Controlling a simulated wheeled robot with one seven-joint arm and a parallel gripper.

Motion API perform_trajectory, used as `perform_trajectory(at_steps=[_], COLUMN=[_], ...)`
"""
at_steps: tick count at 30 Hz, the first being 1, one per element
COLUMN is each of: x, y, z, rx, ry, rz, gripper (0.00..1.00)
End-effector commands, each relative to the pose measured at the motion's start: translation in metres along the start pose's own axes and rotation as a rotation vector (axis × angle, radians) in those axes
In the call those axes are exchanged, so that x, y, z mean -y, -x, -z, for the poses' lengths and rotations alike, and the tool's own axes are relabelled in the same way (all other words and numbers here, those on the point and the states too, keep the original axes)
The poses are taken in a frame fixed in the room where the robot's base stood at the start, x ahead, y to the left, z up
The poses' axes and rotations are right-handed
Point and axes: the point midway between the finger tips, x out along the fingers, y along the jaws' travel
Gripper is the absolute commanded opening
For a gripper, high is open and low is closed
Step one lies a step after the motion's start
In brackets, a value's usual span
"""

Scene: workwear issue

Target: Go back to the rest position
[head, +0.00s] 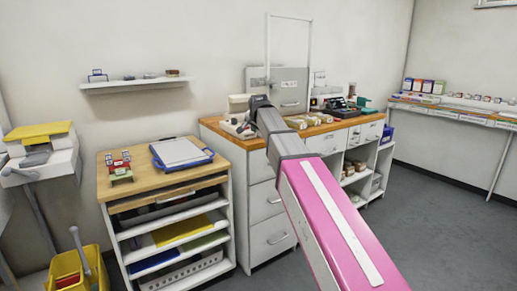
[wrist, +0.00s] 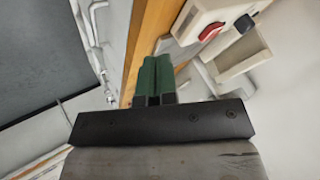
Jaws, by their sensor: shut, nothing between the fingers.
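My gripper shows in the wrist view (wrist: 155,80), with its two green fingers together and nothing between them. The fingers point toward the edge of a wooden worktop (wrist: 150,40). A cream device with a red switch (wrist: 210,30) is just beyond them to the right. In the head view my pink arm reaches from the lower right toward the wooden-topped counter (head: 215,127). Its dark end is in front of the counter's left part. The fingers cannot be made out there.
A low wooden-topped cabinet (head: 130,190) with a blue-rimmed tray (head: 182,153) is to the left. A wall shelf (head: 133,84) hangs above. A yellow mop bucket (head: 78,272) is at lower left. A long side table (head: 455,112) is at right. Grey floor (head: 430,215) is clear at right.

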Motion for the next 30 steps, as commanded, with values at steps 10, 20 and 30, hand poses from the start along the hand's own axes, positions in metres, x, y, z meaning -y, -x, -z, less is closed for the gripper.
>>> perform_trajectory(at_steps=[10, 20, 30], x=[-0.095, -0.238, -0.374], y=[-0.047, -0.092, -0.100], z=[-0.051, -0.136, -0.231], rx=[0.088, 0.259, 0.466], ry=[0.105, 0.267, 0.417], rz=[-0.098, -0.218, -0.290], gripper=[0.00, 0.00, 0.00])
